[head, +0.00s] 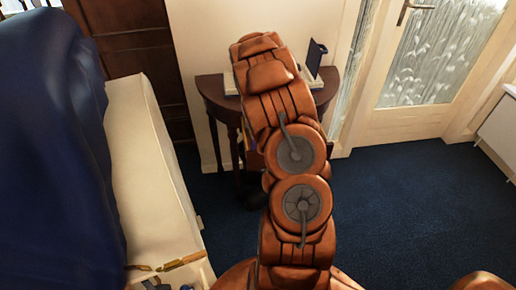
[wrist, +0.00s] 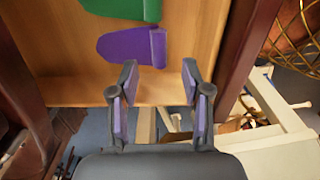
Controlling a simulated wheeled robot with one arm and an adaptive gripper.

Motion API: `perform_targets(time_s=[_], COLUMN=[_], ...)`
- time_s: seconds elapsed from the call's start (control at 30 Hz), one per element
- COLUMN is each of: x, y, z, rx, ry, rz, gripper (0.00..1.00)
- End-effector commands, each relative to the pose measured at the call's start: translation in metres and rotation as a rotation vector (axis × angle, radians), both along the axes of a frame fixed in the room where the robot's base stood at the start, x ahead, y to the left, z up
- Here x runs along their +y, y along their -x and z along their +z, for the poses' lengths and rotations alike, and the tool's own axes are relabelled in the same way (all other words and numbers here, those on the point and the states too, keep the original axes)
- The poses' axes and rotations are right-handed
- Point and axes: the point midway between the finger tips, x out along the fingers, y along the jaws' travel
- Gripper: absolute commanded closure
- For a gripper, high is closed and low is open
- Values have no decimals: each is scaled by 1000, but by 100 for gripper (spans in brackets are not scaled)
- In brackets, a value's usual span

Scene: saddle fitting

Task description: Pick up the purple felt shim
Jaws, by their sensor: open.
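In the wrist view the purple felt shim (wrist: 125,46) lies on a light wooden surface (wrist: 75,90). It has a rounded left end and a raised or folded strip at its right end. My gripper (wrist: 159,80) is open and empty, its two fingers pointing towards the wooden surface. The shim is beyond the fingertips, up and to the left of the gap between them, and looks apart from them. In the head view my arm covers the middle, and I cannot make out the gripper or the shim there.
A green piece (wrist: 115,7) lies just above the purple shim. Dark wooden edges flank the surface, and a wire basket (wrist: 295,35) is at the right. In the head view a dark half-round table (head: 212,92) stands against the wall behind my arm. Blue carpet (head: 400,200) is clear at right.

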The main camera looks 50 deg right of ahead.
Motion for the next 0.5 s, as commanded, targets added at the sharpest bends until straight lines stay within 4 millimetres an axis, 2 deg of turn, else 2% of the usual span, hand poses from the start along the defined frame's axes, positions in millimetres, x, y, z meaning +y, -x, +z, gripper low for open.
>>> perform_targets(time_s=[0.23, 0.5], x=[-2, -3], y=[2, 1], z=[-30, -42], rx=[3, 1], ry=[-2, -1], rz=[-1, 0], gripper=[52, 52])
